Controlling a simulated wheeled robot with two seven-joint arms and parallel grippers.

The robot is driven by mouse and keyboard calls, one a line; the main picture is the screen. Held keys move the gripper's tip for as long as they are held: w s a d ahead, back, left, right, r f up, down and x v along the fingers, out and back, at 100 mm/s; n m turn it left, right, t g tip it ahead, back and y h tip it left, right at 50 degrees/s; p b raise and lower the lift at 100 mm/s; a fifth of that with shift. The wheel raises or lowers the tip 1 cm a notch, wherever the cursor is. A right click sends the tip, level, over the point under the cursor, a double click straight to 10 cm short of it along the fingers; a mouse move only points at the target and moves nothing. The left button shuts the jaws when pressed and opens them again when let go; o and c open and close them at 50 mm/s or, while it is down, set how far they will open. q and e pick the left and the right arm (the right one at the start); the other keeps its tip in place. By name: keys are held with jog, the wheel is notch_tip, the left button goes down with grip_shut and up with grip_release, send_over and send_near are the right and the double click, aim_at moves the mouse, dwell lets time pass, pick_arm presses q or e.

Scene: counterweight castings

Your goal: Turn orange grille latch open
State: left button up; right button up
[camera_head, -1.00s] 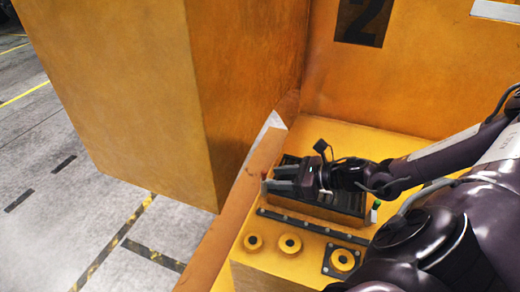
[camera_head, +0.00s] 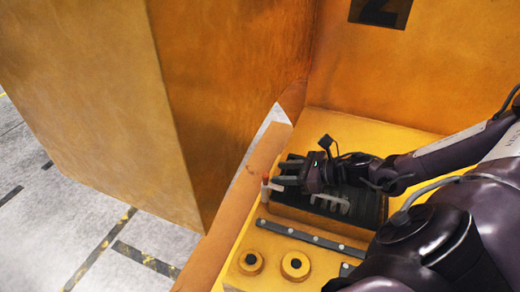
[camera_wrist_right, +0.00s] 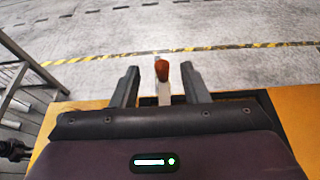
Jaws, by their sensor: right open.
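The latch handle shows in the right wrist view as an orange-brown knob (camera_wrist_right: 162,70) on a pale, light-grey bar (camera_wrist_right: 164,93). In the head view it is a small reddish tip on a pale piece (camera_head: 268,183) at the left end of a dark box (camera_head: 372,209). My right gripper (camera_head: 281,174) reaches in from the right above the box, its fingers pointing left toward the latch. In the right wrist view its open fingers (camera_wrist_right: 160,77) stand on either side of the handle, with gaps visible. Whether they touch it lower down is hidden. My left gripper is not in view.
A large orange block (camera_head: 110,100) stands at the left, and an orange wall (camera_head: 420,75) with a dark number plate is behind. A sloping orange beam (camera_head: 235,205) runs beside the latch. Round orange bosses (camera_head: 295,265) and a dark bolted strip (camera_head: 310,238) lie in front.

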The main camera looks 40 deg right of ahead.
aim_at(266, 175)
jog(key=shift+d+f+b, duration=0.1)
jog(key=shift+f+b, duration=0.25)
jog(key=shift+f, duration=0.4)
jog(key=shift+w, duration=0.2)
jog(key=shift+w+a+p, duration=0.25)
jog(key=shift+w+p, duration=0.05)
jog(key=p+x, duration=0.2)
jog(key=x, duration=0.3)
jog(key=shift+w+a+f, duration=0.15)
jog(key=shift+w, duration=0.15)
jog(key=shift+w+a+f, duration=0.25)
jog(key=shift+w+f, duration=0.05)
jog(key=shift+w, duration=0.1)
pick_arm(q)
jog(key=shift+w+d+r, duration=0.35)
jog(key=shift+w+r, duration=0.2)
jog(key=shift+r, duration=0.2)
pick_arm(e)
grip_shut()
